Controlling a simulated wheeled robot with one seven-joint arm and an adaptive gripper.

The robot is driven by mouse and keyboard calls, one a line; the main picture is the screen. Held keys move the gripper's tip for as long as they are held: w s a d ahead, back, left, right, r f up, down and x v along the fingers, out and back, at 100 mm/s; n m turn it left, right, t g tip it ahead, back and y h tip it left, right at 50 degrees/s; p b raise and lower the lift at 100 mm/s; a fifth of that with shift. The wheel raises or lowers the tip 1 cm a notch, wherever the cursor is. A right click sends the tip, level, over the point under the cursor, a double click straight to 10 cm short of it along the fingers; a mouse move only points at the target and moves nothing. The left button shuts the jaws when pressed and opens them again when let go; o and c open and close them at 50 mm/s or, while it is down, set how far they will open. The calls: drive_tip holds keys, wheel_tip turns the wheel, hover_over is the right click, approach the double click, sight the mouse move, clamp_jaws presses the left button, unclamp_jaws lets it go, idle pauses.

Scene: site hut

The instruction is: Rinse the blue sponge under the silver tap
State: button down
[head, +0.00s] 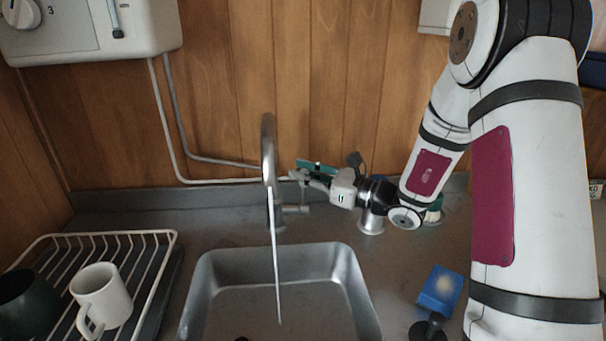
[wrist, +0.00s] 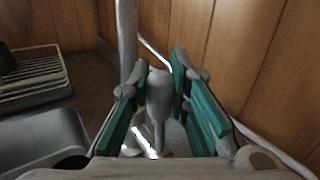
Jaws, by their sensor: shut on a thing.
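The silver tap (head: 268,150) stands behind the sink, and a thin pale stream runs from its spout down into the basin. My gripper (head: 300,175) is at the tap's right side, behind the spout. In the wrist view, the green-padded fingers of my gripper (wrist: 158,78) are on either side of a grey rounded tap handle (wrist: 158,95) and shut on it. The exact contact is hard to see. The blue sponge (head: 440,288) is on the counter right of the sink, above a dark round-based object, apart from my gripper.
The steel sink (head: 345,270) is at the front middle. A wire drying rack (head: 150,237) at the left holds a white mug (head: 101,296) and a dark mug (head: 28,303). A white heater (head: 90,30) hangs above. A shiny cylinder (head: 371,220) stands under my wrist.

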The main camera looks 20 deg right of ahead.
drive_tip(key=shift+s+f+n+b, duration=0.1)
drive_tip(key=shift+s+n+b, duration=0.2)
drive_tip(key=shift+s, duration=0.05)
drive_tip(key=c, duration=1.5)
unclamp_jaws()
drive_tip(key=v, duration=1.2)
drive_tip(key=shift+a+f, duration=0.1)
drive_tip(key=shift+f, duration=0.15)
